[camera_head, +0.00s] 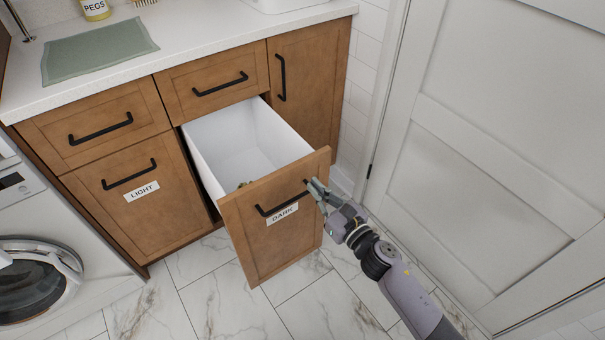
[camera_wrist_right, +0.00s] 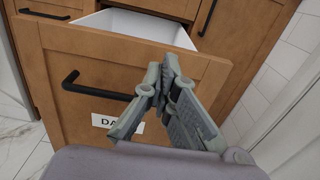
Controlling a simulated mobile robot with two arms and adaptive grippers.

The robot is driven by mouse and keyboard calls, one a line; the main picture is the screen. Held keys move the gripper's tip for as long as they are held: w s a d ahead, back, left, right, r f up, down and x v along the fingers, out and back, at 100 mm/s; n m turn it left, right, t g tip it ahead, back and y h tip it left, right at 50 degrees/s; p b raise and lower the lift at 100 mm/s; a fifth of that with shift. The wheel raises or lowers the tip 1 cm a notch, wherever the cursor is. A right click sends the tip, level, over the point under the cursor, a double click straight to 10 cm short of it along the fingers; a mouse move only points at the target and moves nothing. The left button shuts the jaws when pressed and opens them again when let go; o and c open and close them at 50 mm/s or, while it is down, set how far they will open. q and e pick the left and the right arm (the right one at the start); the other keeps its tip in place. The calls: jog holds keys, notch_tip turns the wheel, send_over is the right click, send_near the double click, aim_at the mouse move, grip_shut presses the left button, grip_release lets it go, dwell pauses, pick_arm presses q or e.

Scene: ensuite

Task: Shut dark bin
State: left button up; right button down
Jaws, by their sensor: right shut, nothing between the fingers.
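The dark bin is a pull-out drawer with a brown wooden front (camera_head: 268,237), a black bar handle and a "DARK" label (camera_head: 282,214). It stands well open, and its white inner bin (camera_head: 240,135) shows, with a little something greenish at the bottom near the front. My right gripper (camera_head: 312,187) is at the right end of the handle, by the upper right of the front. In the right wrist view the gripper (camera_wrist_right: 168,62) is shut and empty in front of the drawer front (camera_wrist_right: 130,55), right of the handle (camera_wrist_right: 95,88). I cannot tell whether it touches. My left gripper is not in view.
The closed "LIGHT" bin (camera_head: 140,203) is to the left, with a washing machine (camera_head: 40,285) beyond it. A white counter (camera_head: 200,45) with a green cloth (camera_head: 98,50) runs above. A white door (camera_head: 490,150) stands at the right. Marble floor (camera_head: 215,290) is clear in front.

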aim_at(297, 168)
jog(key=x, duration=0.4)
jog(key=shift+w+a, duration=0.15)
jog(key=shift+w, duration=0.1)
jog(key=shift+w+a, duration=0.35)
jog(key=shift+w, duration=0.25)
